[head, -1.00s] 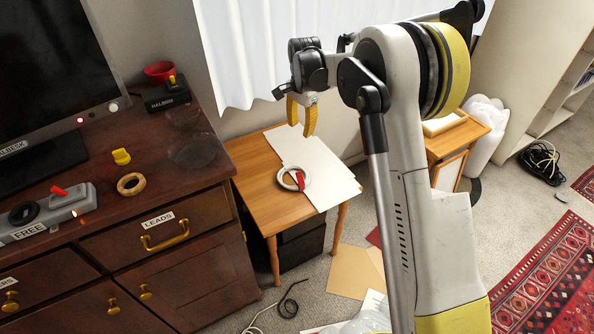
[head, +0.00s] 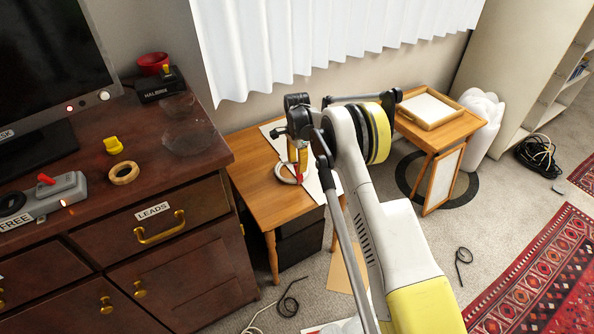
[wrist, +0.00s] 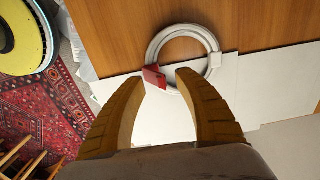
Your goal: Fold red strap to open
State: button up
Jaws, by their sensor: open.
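The red strap (wrist: 153,77) sits on a coiled white cable (wrist: 184,33) that lies on a small wooden table, partly over white sheets. In the wrist view the strap crosses the left part of the coil, near the left fingertip. My gripper (wrist: 168,80) is open, with its two yellow fingers pointing at the near side of the coil and nothing held between them. In the head view my gripper (head: 297,165) is over the coil (head: 284,173), and its fingers and arm hide part of the coil and strap.
A dark wooden dresser (head: 130,200) with a monitor and a grey power strip (head: 45,195) stands at the left. The wooden table (head: 262,205) holds white sheets (wrist: 260,90). A second small table with a tray (head: 431,107) stands at the right. A patterned rug (head: 545,270) lies on the floor.

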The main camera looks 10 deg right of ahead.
jog(key=shift+f, duration=0.7)
grip_shut()
jog(key=shift+s+r, duration=0.1)
jog(key=shift+s, duration=0.05)
jog(key=shift+s+d+r+t+y, duration=0.15)
jog(key=shift+s+t+y, duration=0.2)
jog(key=shift+t, duration=0.65)
jog(key=t, duration=0.1)
jog(key=s+t, duration=0.1)
jog(key=t, duration=0.1)
jog(key=shift+s+d+r+y, duration=0.1)
jog(key=shift+s+d+y, duration=0.15)
jog(key=shift+s+y, duration=0.1)
jog(key=shift+s+d+t+y, duration=0.15)
jog(key=shift+s+t+y, duration=0.25)
jog(key=shift+t, duration=0.75)
jog(key=shift+s+d+t+y, duration=0.1)
jog(key=shift+s+t+y, duration=0.3)
jog(key=shift+t, duration=0.75)
